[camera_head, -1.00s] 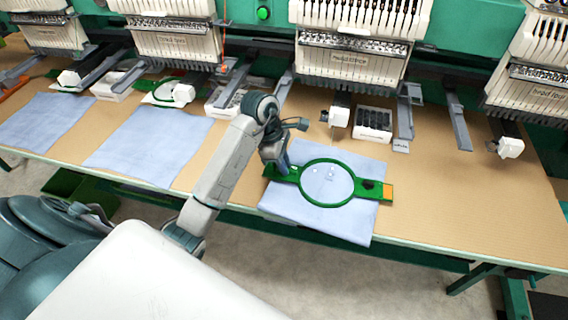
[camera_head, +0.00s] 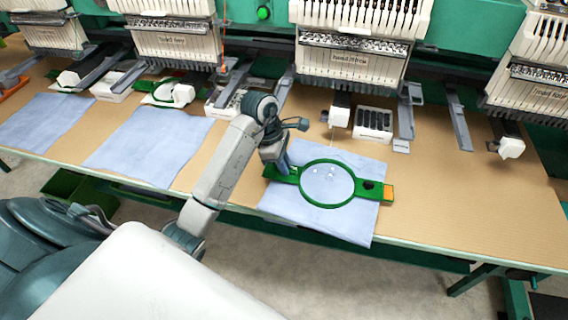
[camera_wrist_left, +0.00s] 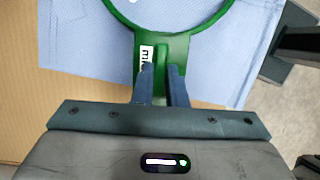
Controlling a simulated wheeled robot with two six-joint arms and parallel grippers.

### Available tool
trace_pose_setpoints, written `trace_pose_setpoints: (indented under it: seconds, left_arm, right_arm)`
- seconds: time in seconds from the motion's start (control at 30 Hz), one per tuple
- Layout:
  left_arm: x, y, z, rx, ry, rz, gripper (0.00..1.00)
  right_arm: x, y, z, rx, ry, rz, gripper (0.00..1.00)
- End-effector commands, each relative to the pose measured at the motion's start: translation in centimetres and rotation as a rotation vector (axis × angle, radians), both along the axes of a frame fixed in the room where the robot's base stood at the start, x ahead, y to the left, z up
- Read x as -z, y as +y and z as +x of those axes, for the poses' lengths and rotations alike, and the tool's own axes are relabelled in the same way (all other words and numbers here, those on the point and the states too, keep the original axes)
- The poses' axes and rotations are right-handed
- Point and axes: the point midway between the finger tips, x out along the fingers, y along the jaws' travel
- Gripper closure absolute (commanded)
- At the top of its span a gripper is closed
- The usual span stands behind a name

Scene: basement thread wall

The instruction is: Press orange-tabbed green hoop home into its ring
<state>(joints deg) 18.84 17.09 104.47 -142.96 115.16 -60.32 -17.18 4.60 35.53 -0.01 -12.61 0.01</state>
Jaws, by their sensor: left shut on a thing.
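The green hoop (camera_head: 298,187) with an orange tab (camera_head: 388,193) at its right end lies flat over a light blue cloth (camera_head: 345,231) on the table. Cloth shows inside its round opening. My left gripper (camera_head: 284,172) is shut on the hoop's left arm, away from the orange tab. In the left wrist view the fingers (camera_wrist_left: 162,84) straddle the green arm (camera_wrist_left: 173,48), beside a small white label (camera_wrist_left: 146,55). Whether a separate ring lies under the hoop, and how the two fit, I cannot tell. My right gripper is not in view.
An embroidery machine head (camera_head: 352,70) stands behind the cloth, with a dark tray (camera_head: 374,120) on the table. More blue cloths (camera_head: 148,146) lie to the left. The tan tabletop (camera_head: 470,195) is clear to the right.

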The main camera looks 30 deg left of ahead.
Motion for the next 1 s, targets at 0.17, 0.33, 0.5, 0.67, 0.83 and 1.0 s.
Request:
trace_pose_setpoints:
  seconds: [0.17, 0.33, 0.5, 0.67, 0.83, 1.0]
  left_arm:
    - [0.24, 0.00, 0.01, 0.000, 0.000, 0.000, 1.00]
    - [0.51, 0.00, 0.01, 0.000, 0.000, 0.000, 1.00]
    - [0.77, -0.01, 0.01, 0.000, 0.000, 0.000, 1.00]
    - [0.66, 0.00, 0.01, 0.000, 0.000, 0.000, 1.00]
    - [0.66, -0.01, 0.01, 0.000, 0.000, 0.000, 0.82]
    - [0.66, 0.00, 0.00, 0.000, 0.000, 0.000, 0.63]
  right_arm:
    - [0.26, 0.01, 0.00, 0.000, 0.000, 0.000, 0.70]
    - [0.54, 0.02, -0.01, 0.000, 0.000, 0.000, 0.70]
    - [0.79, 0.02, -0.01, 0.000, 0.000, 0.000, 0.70]
    - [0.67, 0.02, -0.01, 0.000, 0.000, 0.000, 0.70]
    - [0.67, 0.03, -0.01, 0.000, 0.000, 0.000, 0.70]
    - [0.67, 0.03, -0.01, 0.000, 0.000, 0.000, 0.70]
